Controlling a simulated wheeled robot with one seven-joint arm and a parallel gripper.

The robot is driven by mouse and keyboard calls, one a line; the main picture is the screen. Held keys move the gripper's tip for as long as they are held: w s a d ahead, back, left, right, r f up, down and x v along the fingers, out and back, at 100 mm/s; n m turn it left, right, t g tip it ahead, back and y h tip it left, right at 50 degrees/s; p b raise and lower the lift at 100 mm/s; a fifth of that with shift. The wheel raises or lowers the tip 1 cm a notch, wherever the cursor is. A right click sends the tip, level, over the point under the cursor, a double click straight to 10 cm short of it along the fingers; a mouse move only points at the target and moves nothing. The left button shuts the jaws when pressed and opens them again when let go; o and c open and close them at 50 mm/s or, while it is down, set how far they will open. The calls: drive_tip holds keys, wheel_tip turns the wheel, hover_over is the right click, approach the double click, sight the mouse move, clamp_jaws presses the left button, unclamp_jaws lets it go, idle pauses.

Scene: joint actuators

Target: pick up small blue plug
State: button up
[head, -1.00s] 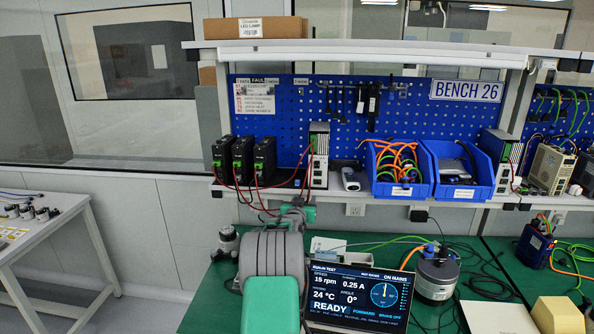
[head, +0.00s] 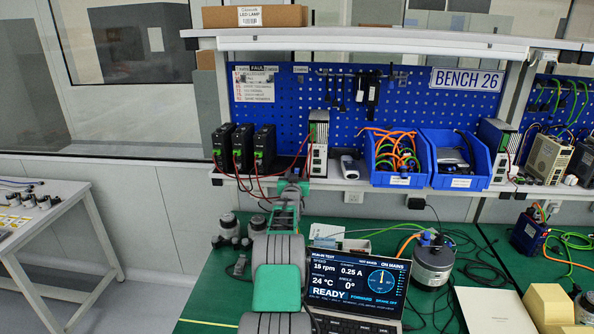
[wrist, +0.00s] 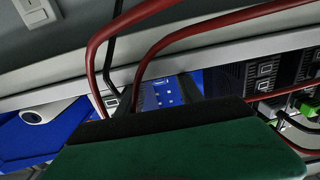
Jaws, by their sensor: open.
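A small blue piece (head: 427,239) sits on top of the round grey motor (head: 433,268), beside an orange cable. It may be the small blue plug, but it is too small to be sure. My gripper (head: 291,188) is in front of the shelf edge, left of the motor and apart from it. It is open, and I see nothing held. In the wrist view a broad green and black part of my gripper (wrist: 180,145) fills the lower middle. No blue plug can be made out in the wrist view.
Red cables (wrist: 140,50) hang close to my gripper in the wrist view. The shelf holds black power units (head: 243,150) and two blue bins (head: 400,180). A laptop (head: 355,290) stands open on the green bench. A beige pad (head: 490,310) lies at right.

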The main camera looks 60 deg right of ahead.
drive_tip(key=shift+c, duration=0.2)
clamp_jaws()
idle(0.5)
